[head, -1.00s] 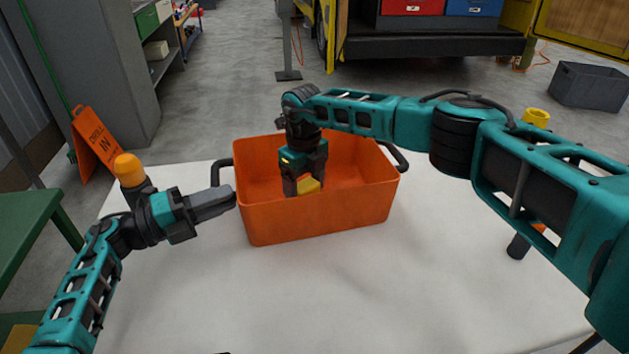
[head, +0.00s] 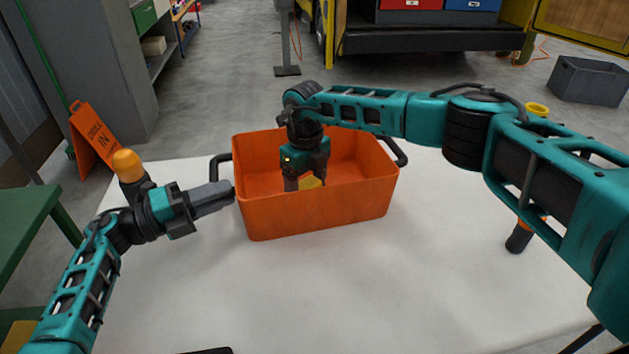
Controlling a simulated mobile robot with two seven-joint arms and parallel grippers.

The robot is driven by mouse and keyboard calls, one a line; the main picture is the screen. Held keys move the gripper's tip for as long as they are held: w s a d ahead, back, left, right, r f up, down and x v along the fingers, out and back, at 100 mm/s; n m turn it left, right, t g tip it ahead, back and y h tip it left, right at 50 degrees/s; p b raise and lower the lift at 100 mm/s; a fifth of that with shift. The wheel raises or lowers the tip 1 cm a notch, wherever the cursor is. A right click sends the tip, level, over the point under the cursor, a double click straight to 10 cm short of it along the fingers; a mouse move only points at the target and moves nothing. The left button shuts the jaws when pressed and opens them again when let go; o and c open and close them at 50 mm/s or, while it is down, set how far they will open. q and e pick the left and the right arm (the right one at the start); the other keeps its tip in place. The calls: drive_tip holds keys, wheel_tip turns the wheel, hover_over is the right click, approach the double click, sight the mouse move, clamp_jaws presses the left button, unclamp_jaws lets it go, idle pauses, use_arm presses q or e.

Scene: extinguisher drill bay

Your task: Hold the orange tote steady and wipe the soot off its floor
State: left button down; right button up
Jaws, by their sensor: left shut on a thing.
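The orange tote (head: 315,213) stands upright on the white table (head: 330,290), with a black handle (head: 397,152) at its right end and another at its left. My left gripper (head: 224,193) is shut at the left handle (head: 214,168), with its fingertips against the tote's left end. My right gripper (head: 305,182) points down inside the tote, its fingers around a yellow sponge (head: 312,182). The sponge's lower part and most of the tote's floor are hidden by the front wall and the gripper. I cannot make out soot.
An orange-capped item (head: 128,164) stands behind my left wrist. A dark cylinder (head: 519,238) and a yellow ring-topped item (head: 537,108) show around my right arm. A dark edge (head: 210,351) shows at the bottom. The table's front middle is clear.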

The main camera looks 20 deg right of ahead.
drive_tip(key=shift+w+a, duration=0.1)
drive_tip(key=shift+a, duration=0.4)
drive_tip(key=shift+s+d, duration=0.15)
drive_tip(key=shift+d, duration=0.85)
drive_tip(key=shift+s+d, duration=0.15)
drive_tip(key=shift+d, duration=0.8)
drive_tip(key=shift+a+r, duration=0.1)
drive_tip(key=shift+r, duration=3.95)
